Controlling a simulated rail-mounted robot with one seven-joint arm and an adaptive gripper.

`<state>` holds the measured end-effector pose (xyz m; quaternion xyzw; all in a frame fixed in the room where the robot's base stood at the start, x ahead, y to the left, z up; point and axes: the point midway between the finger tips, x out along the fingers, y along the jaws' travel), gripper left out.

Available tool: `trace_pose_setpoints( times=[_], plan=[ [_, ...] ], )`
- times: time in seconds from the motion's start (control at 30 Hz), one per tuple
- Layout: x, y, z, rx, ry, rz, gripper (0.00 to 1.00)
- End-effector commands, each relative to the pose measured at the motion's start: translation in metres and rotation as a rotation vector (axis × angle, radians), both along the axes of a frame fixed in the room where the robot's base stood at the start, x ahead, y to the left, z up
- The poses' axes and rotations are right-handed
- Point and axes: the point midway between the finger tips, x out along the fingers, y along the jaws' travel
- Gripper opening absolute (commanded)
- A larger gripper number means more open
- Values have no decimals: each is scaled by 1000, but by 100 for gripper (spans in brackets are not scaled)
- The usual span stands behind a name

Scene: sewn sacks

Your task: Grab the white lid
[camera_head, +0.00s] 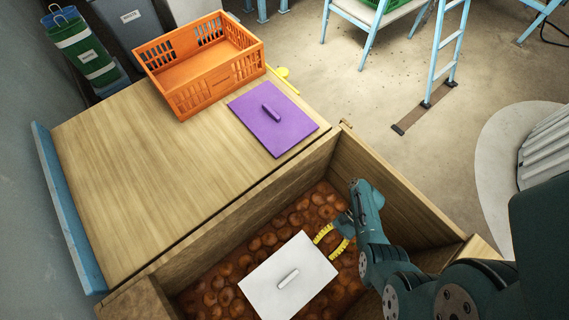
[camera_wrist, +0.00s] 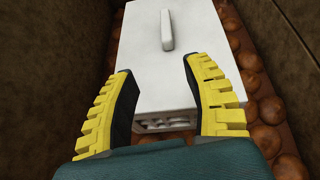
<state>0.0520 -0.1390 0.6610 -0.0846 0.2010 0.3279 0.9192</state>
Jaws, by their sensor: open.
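The white lid (camera_head: 270,294) is a flat white rectangle with a small raised bar handle (camera_head: 288,278). It lies inside a deep wooden bin, over round brown items. In the wrist view the white lid (camera_wrist: 150,78) is ahead of my gripper (camera_wrist: 163,85), with its handle (camera_wrist: 167,30) beyond the fingertips. Below its near edge, part of what it covers shows. My gripper (camera_head: 332,240) has yellow ribbed fingers, spread open and empty. In the head view it is inside the bin, just to the upper right of the lid. Whether the fingers touch the lid is unclear.
Wooden walls (camera_head: 390,197) of the bin stand close around my arm. Several round brown items (camera_head: 297,212) cover its floor. On the adjoining wooden top (camera_head: 130,150) lie a purple lid (camera_head: 272,125) and an orange crate (camera_head: 215,88). The top's left part is clear.

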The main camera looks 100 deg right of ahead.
Motion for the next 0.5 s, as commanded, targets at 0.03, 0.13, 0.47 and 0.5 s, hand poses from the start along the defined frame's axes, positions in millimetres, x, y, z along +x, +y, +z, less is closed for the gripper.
trace_pose_setpoints(
  times=[0.03, 0.13, 0.47, 0.5],
  plan=[
    [-4, 5, 0, 24, -10, -48, 50],
    [-4, 14, -3, 51, -23, -87, 50],
    [39, 45, -30, 50, -24, -81, 50],
    [47, 50, -30, 53, -23, -80, 50]
  ],
)
